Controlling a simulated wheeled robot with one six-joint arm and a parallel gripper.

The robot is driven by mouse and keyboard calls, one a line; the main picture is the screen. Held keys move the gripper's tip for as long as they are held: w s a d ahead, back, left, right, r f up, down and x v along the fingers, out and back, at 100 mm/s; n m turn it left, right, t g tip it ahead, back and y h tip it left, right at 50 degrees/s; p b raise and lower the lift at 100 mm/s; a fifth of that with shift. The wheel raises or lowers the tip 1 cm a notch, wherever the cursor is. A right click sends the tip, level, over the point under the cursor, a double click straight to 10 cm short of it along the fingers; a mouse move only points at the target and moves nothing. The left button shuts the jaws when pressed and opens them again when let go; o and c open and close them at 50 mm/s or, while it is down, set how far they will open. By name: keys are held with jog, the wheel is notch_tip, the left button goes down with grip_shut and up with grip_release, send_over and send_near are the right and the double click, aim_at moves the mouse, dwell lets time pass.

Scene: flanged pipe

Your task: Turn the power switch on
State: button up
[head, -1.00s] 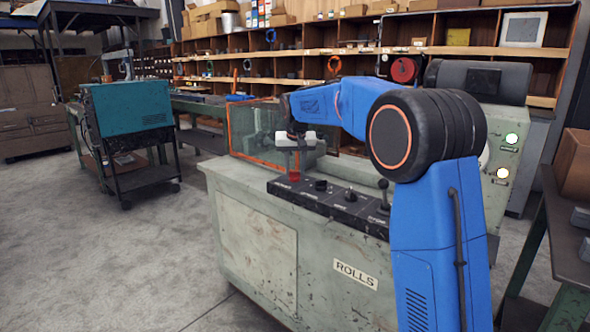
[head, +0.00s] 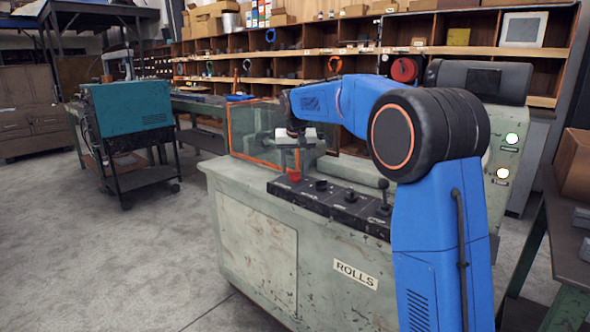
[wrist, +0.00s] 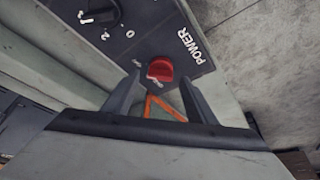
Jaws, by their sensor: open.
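The power switch is a red knob (wrist: 160,69) on a dark panel beside the white word POWER in the wrist view. In the head view the red knob (head: 294,176) sits at the left end of the control panel. My gripper (wrist: 158,92) is open, its two dark fingers pointing at the knob, one to each side of its near edge. In the head view my gripper (head: 292,158) is just above the knob. I cannot tell whether the fingers touch it. The small labels by the knob are too blurred to read.
A black selector knob (wrist: 100,14) with numbers is on the same panel. The panel (head: 345,217) also bears a lever (head: 383,190) at its right end. An orange-framed clear guard (head: 250,135) stands behind the panel on the green machine (head: 255,235). Two lamps glow at the right.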

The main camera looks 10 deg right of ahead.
jog(key=v, duration=1.6)
jog(key=shift+s+r, duration=0.1)
jog(key=s+d+f, duration=0.2)
jog(key=s+f, duration=0.1)
jog(key=s, duration=0.6)
jog(key=s+d+f+n, duration=0.1)
jog(key=s+d+f, duration=0.1)
jog(key=s, duration=0.6)
jog(key=s+d+f, duration=0.2)
jog(key=s+f, duration=0.1)
jog(key=s, duration=0.6)
jog(key=s+d+f+n, duration=0.1)
jog(key=s+f, duration=1.8)
jog(key=s, duration=0.4)
jog(key=shift+s+d+f+y, duration=0.25)
jog(key=shift+d+f+y, duration=0.05)
jog(key=shift+y, duration=0.1)
